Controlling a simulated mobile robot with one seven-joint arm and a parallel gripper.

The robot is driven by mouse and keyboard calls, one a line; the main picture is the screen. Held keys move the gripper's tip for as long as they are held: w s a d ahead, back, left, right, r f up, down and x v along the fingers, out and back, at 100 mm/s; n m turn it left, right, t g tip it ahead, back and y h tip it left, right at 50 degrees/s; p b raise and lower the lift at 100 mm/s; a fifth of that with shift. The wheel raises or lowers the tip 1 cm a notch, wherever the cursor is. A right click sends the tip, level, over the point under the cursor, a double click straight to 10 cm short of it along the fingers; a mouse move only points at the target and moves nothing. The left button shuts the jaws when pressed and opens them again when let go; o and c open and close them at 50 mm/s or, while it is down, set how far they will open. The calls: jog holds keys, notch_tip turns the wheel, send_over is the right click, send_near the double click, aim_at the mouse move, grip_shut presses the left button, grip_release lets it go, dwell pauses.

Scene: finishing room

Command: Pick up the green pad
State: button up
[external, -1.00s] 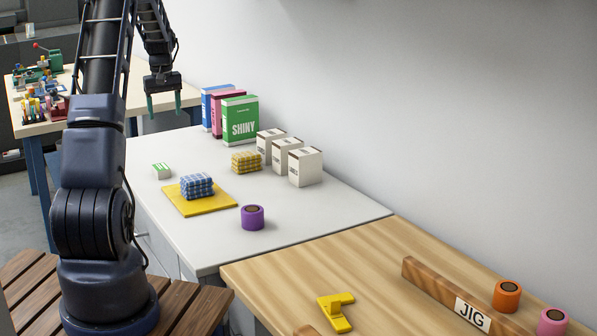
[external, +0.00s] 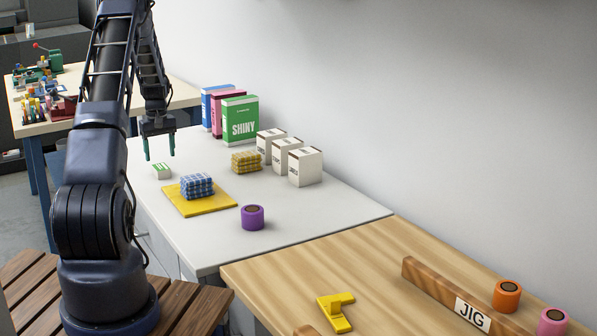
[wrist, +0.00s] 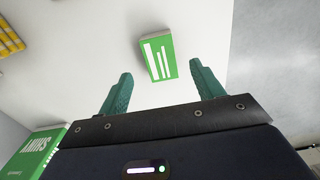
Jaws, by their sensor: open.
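The green pad (external: 161,171) is a small block with a green and white top, lying on the white tabletop near its left edge. It also shows in the wrist view (wrist: 158,58), just beyond my fingertips and roughly between their lines. My gripper (external: 160,157) is above the table by the pad. In the wrist view my gripper (wrist: 161,80) has its two teal fingers spread apart with nothing between them.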

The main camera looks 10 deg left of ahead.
aim_at(161, 167)
jog(key=shift+f, duration=2.7)
jog(key=c, duration=1.1)
